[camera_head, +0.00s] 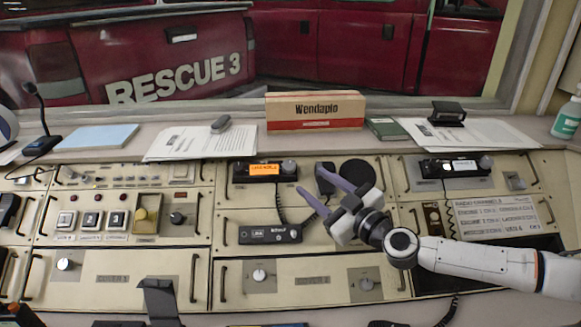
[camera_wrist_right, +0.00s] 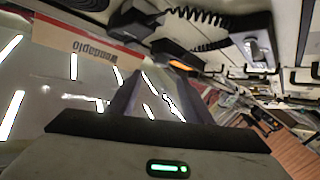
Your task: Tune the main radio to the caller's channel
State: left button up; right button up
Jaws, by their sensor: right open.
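A black radio (camera_head: 238,175) with an orange lit display (camera_head: 264,169) and a knob at its right end (camera_head: 289,167) is set in the upper middle of the console. A second black radio (camera_head: 428,167) with a pale display is at the upper right. A printed radio channels list (camera_head: 495,214) is on the right panel; its small text is hard to read. My right gripper (camera_head: 311,179) is open and empty, its fingers pointing up-left, just right of the orange-display radio. In the right wrist view, the orange display (camera_wrist_right: 180,64) shows beyond the fingers.
A black unit (camera_head: 264,235) with a coiled cord sits below the first radio. A hand microphone (camera_head: 325,180) and round speaker (camera_head: 357,173) are close by the gripper. A Wendaplo box (camera_head: 315,124), papers and a desk microphone (camera_head: 36,105) line the back ledge.

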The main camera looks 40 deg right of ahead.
aim_at(289, 165)
jog(key=w, duration=0.7)
jog(key=shift+w, duration=0.15)
jog(key=shift+w+a, duration=0.1)
jog(key=shift+w, duration=0.65)
pick_arm(q)
jog(key=shift+f, duration=0.1)
jog(key=shift+s+f, duration=0.15)
jog(key=shift+s, duration=0.1)
pick_arm(e)
jog(key=c, duration=1.1)
